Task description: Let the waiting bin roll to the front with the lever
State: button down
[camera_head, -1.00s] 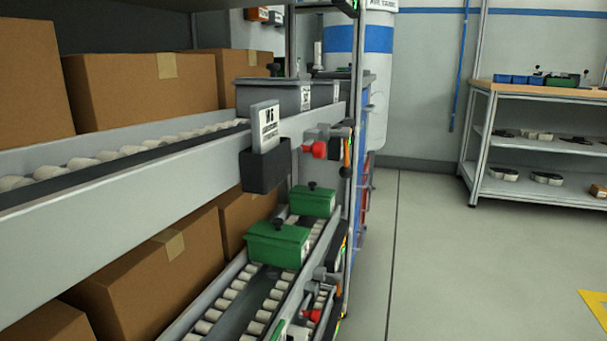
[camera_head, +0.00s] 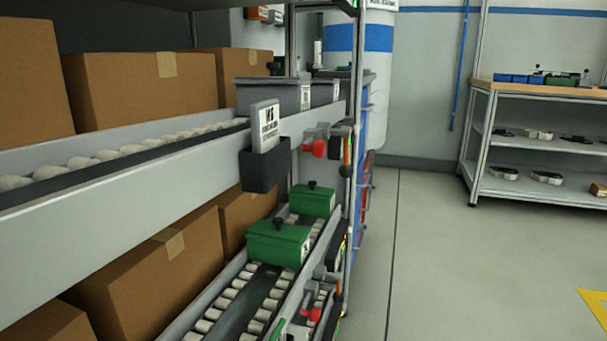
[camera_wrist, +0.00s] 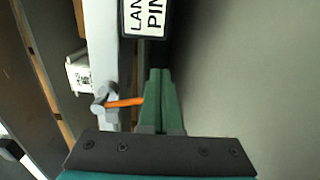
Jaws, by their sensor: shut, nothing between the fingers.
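Two green bins sit one behind the other on the lower roller lane: a nearer one (camera_head: 278,243) and a farther one (camera_head: 314,202), each with a black knob. A red lever end (camera_head: 318,149) sticks out at the upper lane's end, and another red one (camera_head: 312,314) shows at the lower lane. In the wrist view an orange lever (camera_wrist: 126,102) juts from a grey pivot beside the left finger. My gripper (camera_wrist: 160,72) has its green fingers together, with nothing between them. Whether it touches the lever I cannot tell. I cannot make my gripper out in the head view.
Grey bins (camera_head: 268,96) stand on the upper lane. Cardboard boxes (camera_head: 140,88) fill the rack at left. A dark card holder (camera_head: 265,165) hangs on the upper rail. A lane label (camera_wrist: 144,17) is ahead of my fingers. The floor (camera_head: 470,260) at right is free.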

jog(key=shift+s+a+p, duration=0.3)
jog(key=shift+s+a, duration=0.05)
jog(key=shift+s, duration=0.65)
jog(key=shift+s+a+p, duration=0.3)
jog(key=shift+s+a, duration=0.05)
jog(key=shift+s, duration=0.7)
jog(key=shift+s+a+p, duration=0.3)
jog(key=shift+s+a, duration=0.05)
jog(key=shift+s, duration=0.65)
jog(key=shift+d+f, duration=0.1)
jog(key=shift+d, duration=0.45)
jog(key=shift+w+b+v, duration=0.15)
jog(key=shift+b+v, duration=0.25)
jog(key=shift+v, duration=0.75)
jog(key=shift+w+b+v, duration=0.2)
jog(key=shift+b+v, duration=0.2)
jog(key=shift+v, duration=0.8)
jog(key=shift+w+b+v, duration=0.15)
jog(key=shift+b+v, duration=0.25)
jog(key=shift+v, duration=0.75)
jog(key=shift+d, duration=0.15)
